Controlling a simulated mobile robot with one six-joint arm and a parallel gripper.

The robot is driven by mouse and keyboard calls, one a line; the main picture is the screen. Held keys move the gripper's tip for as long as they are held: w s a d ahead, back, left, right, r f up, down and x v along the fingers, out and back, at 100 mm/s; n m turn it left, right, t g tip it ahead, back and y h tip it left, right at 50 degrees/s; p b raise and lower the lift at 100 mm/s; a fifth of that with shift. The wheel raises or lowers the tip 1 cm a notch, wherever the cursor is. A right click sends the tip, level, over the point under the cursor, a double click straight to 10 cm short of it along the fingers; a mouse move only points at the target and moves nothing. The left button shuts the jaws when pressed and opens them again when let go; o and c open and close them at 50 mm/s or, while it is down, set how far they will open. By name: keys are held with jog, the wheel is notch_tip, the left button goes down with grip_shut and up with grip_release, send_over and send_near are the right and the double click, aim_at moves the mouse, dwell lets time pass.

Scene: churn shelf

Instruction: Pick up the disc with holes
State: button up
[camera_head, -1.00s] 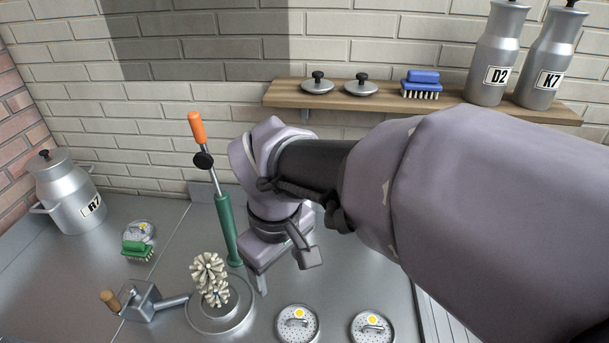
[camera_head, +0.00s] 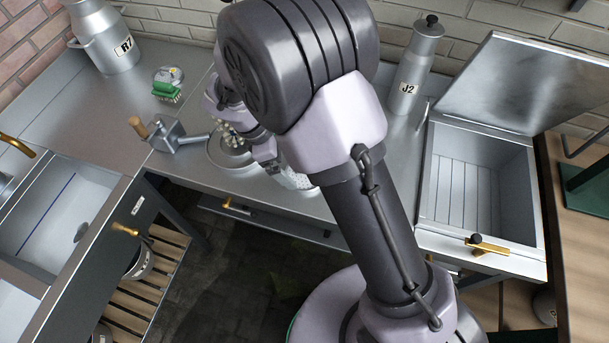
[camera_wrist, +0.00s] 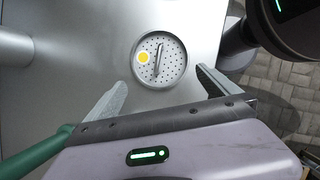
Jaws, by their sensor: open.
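In the wrist view a round grey disc with holes (camera_wrist: 172,76) lies flat on the steel top, with a yellow dot and a raised bar handle. My gripper (camera_wrist: 161,78) is open, its two fingers pointing toward the disc, one to each side of its lower part in the picture. Nothing is between the fingers. In the head view a perforated disc (camera_head: 297,181) shows only partly beside my arm, which hides the rest and most of my gripper. Another disc with a yellow dot (camera_head: 170,73) lies behind the green brush (camera_head: 166,91).
A hand-cranked metal device (camera_head: 178,138) stands left of a round steel dish (camera_head: 226,158). A green rod (camera_wrist: 40,152) runs close to my gripper's left side. Can R7 (camera_head: 107,38) and bottle J2 (camera_head: 413,75) stand farther back. An open steel box (camera_head: 477,185) is at the right.

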jog(key=b+x, duration=0.2)
jog(key=x, duration=0.2)
jog(key=shift+s+d+f, duration=0.1)
jog(key=shift+d+f, duration=0.1)
jog(key=shift+f, duration=0.15)
jog(key=shift+r, duration=0.1)
jog(key=c, duration=1.1)
